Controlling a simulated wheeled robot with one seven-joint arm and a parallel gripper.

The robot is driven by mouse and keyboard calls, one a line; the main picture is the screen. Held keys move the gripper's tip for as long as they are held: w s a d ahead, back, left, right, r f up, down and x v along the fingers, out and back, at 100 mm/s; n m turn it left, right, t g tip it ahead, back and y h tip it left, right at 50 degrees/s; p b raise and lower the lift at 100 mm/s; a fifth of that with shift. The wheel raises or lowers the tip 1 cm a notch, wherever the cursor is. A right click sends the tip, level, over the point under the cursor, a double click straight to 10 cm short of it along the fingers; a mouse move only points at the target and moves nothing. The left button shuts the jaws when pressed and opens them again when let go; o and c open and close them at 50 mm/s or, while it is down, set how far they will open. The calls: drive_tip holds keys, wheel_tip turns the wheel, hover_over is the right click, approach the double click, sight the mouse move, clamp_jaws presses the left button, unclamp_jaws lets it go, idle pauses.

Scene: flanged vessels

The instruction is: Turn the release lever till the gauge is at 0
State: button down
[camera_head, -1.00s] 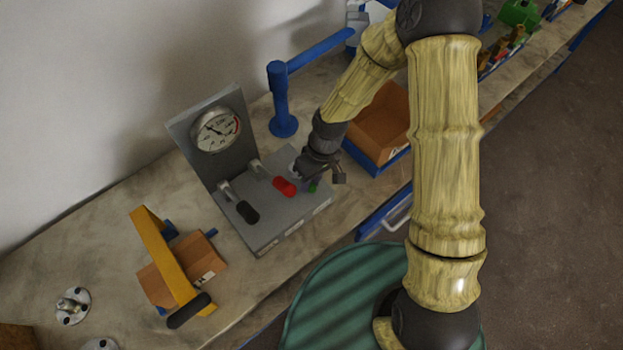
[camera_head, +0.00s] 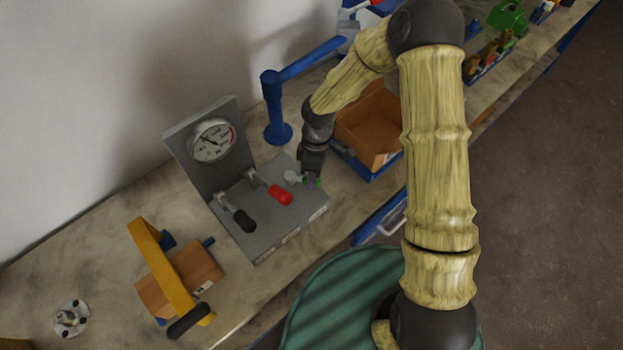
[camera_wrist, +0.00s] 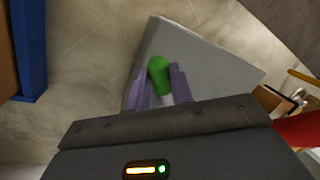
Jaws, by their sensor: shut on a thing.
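A grey panel box (camera_head: 262,228) carries a round white gauge (camera_head: 212,140) on its upright plate. The gauge needle points toward the upper left, but its numbers are too small to read. Three levers stand on the box: a black one (camera_head: 243,220), a red one (camera_head: 280,194) and a green one at the right end. My gripper (camera_head: 311,180) covers most of the green lever in the head view. In the wrist view, my gripper's purple fingers (camera_wrist: 160,88) are shut on the green handle (camera_wrist: 160,74). The lever labels are not legible.
The red lever sits close to the left of my gripper. A blue post with a bar (camera_head: 272,105) stands behind the box. An open brown bin (camera_head: 370,125) is to the right. A yellow-armed fixture (camera_head: 165,270) stands left on the bench.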

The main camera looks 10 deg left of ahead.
drive_tip(key=shift+w+a+n+t+h, duration=0.1)
drive_tip(key=shift+w+a+n+h, duration=0.2)
drive_tip(key=shift+w+n, duration=0.7)
drive_tip(key=shift+w+a+n+t+h, duration=0.15)
drive_tip(key=shift+w+n+h, duration=0.25)
drive_tip(key=shift+n, duration=1.2)
drive_tip(key=shift+w+a+n+t+h, duration=0.1)
drive_tip(key=shift+w+a+n+h, duration=0.2)
drive_tip(key=shift+w+n, duration=0.7)
drive_tip(key=shift+s+r+n, duration=0.1)
drive_tip(key=shift+s+n, duration=0.15)
drive_tip(key=shift+n, duration=0.15)
drive_tip(key=c, duration=1.2)
unclamp_jaws()
drive_tip(key=b+v, duration=0.3)
drive_tip(key=v, duration=1.4)
drive_tip(key=shift+r, duration=0.15)
drive_tip(key=shift+d, duration=0.1)
